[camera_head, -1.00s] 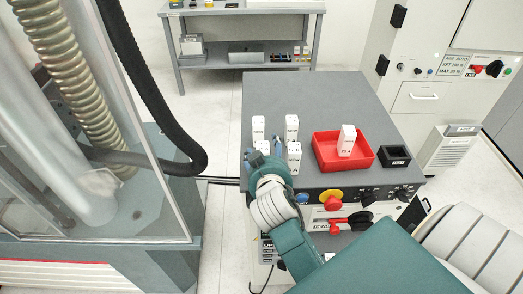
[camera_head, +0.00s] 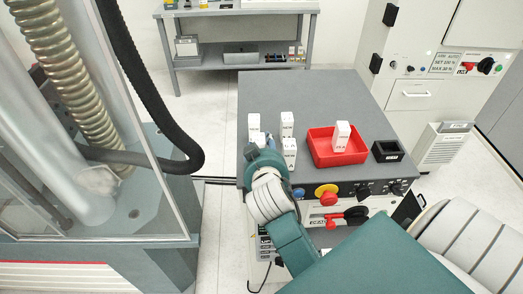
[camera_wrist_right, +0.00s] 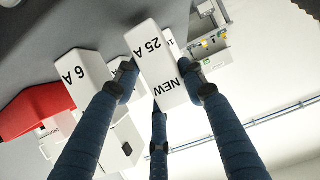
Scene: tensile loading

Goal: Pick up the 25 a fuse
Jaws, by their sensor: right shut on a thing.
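The 25 A fuse, a white block (camera_wrist_right: 158,65) marked "25 A" and "NEW", stands out in the right wrist view. My right gripper (camera_wrist_right: 158,78) is shut on it, with dark blue fingers on both sides. In the head view my right gripper (camera_head: 266,148) is at the front left of the grey bench and largely hides the held fuse. I cannot tell whether the fuse is still touching the bench. My left gripper is not in view.
A fuse marked "6 A" (camera_wrist_right: 82,78) stands close beside. Other white fuses (camera_head: 287,124) stand on the grey bench (camera_head: 300,90). A red tray (camera_head: 322,161) holds a white fuse (camera_head: 342,135); a black holder (camera_head: 387,151) is right of it. Knobs (camera_head: 326,190) line the bench front.

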